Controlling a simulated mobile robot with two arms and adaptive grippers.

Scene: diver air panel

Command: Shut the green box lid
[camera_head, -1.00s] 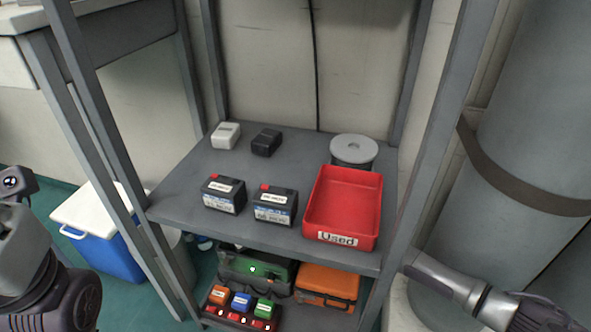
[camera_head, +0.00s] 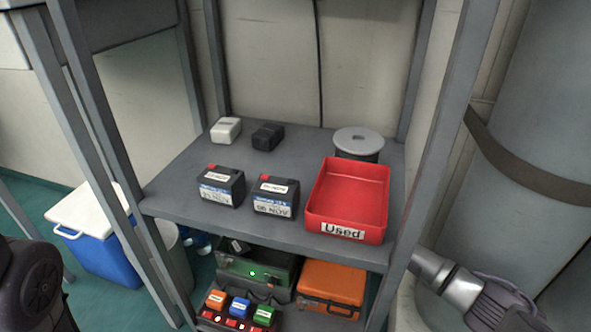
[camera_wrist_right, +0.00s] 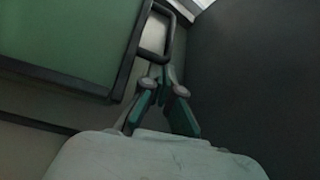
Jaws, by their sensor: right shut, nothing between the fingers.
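The green box (camera_head: 250,273) stands on the lower shelf, under the upper board. Its green front and a dark opening with a small dark object inside show; the upper board hides its top, so the lid's angle is unclear. In the right wrist view a green panel (camera_wrist_right: 75,40) with a dark rim and a dark loop handle (camera_wrist_right: 153,32) fills the upper left. My right gripper (camera_wrist_right: 161,72) is shut and empty, its tips close to the handle; contact is unclear. In the head view the right arm reaches behind the right rack post, hiding its gripper. My left gripper is out of view.
An orange case (camera_head: 331,286) stands right of the green box, and a row of small coloured blocks (camera_head: 240,306) in front of it. The upper board (camera_head: 180,208) carries batteries and a red "Used" tray (camera_head: 347,200). Rack posts (camera_head: 405,255) bound the shelf.

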